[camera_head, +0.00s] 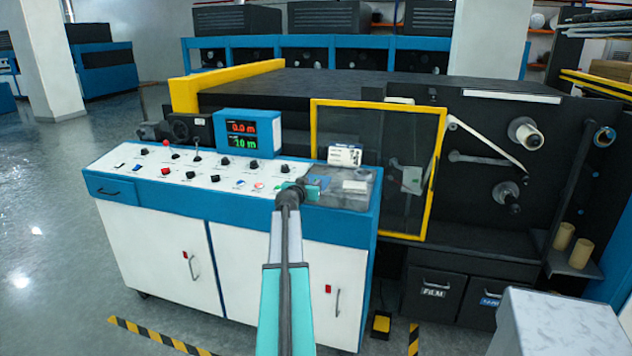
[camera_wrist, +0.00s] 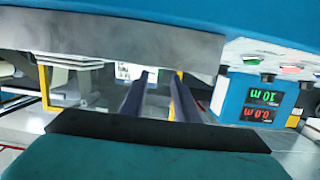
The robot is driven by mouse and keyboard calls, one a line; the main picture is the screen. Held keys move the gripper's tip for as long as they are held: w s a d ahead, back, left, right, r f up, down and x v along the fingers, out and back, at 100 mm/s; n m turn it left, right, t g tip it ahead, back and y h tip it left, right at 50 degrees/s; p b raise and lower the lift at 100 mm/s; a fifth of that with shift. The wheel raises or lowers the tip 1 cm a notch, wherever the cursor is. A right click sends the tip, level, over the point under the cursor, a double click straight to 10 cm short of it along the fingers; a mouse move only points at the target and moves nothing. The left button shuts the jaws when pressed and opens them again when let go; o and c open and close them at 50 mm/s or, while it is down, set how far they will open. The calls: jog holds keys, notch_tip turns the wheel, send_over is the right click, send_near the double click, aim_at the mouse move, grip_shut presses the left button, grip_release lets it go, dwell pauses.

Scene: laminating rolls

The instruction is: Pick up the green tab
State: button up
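I cannot make out the green tab with certainty in either view. A pale greenish-white piece (camera_head: 411,180) shows at the yellow-framed window, to the right of my gripper. My gripper (camera_wrist: 160,76) is open in the wrist view: its two dark fingers stand apart with nothing held between them. In the head view my gripper is above the right end of the control desk, partly hidden by my own wrist. A teal patch shows there, and I cannot tell whether it is part of my gripper.
The control desk (camera_head: 150,195) carries knobs, buttons and a blue display box (camera_head: 249,133); the display is upside down in the wrist view (camera_wrist: 262,101). A white labelled box (camera_head: 345,155) stands at the desk's back. A grey tray (camera_head: 345,200) lies at its right end. The yellow frame (camera_head: 433,190) stands right.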

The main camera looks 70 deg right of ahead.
jog(key=shift+w+d+f+p, duration=0.1)
jog(key=shift+d+f+p, duration=0.1)
jog(key=shift+d, duration=0.5)
jog(key=shift+d+f+p, duration=0.1)
jog(key=shift+d+p, duration=0.05)
jog(key=shift+d, duration=0.55)
grip_shut()
